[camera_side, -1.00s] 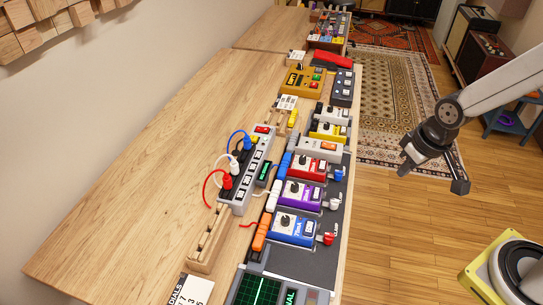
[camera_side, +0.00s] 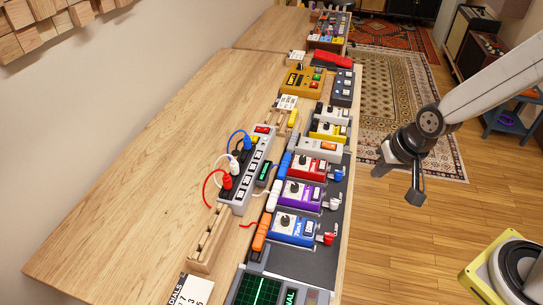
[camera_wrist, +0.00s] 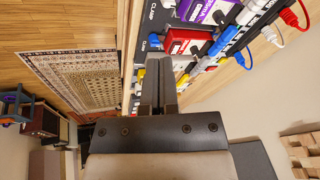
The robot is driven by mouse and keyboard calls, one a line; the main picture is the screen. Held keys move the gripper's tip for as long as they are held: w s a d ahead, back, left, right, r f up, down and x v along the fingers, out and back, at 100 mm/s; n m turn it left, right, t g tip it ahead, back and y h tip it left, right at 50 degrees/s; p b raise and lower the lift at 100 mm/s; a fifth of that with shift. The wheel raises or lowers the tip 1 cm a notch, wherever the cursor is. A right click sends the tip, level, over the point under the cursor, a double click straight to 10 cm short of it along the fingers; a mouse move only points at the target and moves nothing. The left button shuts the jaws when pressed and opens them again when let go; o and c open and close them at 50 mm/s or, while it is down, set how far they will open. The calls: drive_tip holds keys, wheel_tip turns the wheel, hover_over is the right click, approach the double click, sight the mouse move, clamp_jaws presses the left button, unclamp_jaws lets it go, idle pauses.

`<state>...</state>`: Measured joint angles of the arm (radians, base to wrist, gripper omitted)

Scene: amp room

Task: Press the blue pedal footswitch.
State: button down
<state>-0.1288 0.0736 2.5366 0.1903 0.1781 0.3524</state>
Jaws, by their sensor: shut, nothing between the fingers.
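The blue pedal (camera_side: 292,230) sits in the row of pedals on the dark board in the side view, nearest the screen device. It has a dark knob on its left part and a pale label or switch patch on its right part; the footswitch itself is too small to make out surely. I cannot make out the blue pedal in the wrist view. My gripper (camera_side: 416,196) hangs over the floor to the right of the bench, well apart from the blue pedal. In the wrist view my gripper's fingers (camera_wrist: 158,88) are together with nothing between them.
A purple pedal (camera_side: 299,193) and a red pedal (camera_side: 311,168) stand beyond the blue one. Plugs stick out along the board's right side. A power strip (camera_side: 247,172) with cables lies left of the pedals. A yellow speaker cabinet (camera_side: 475,270) stands at the lower right.

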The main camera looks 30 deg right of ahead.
drive_tip(key=w+a+f+m+t, duration=0.2)
drive_tip(key=w+a+m+t, duration=0.15)
drive_tip(key=a+m, duration=0.7)
drive_tip(key=m+t+h, duration=0.1)
drive_tip(key=m+t, duration=0.1)
drive_tip(key=m, duration=1.1)
hover_over(312, 229)
drive_tip(key=shift+f, duration=0.55)
drive_tip(key=shift+f+n, duration=0.15)
drive_tip(key=shift+n, duration=0.1)
drive_tip(key=shift+f, duration=4.25)
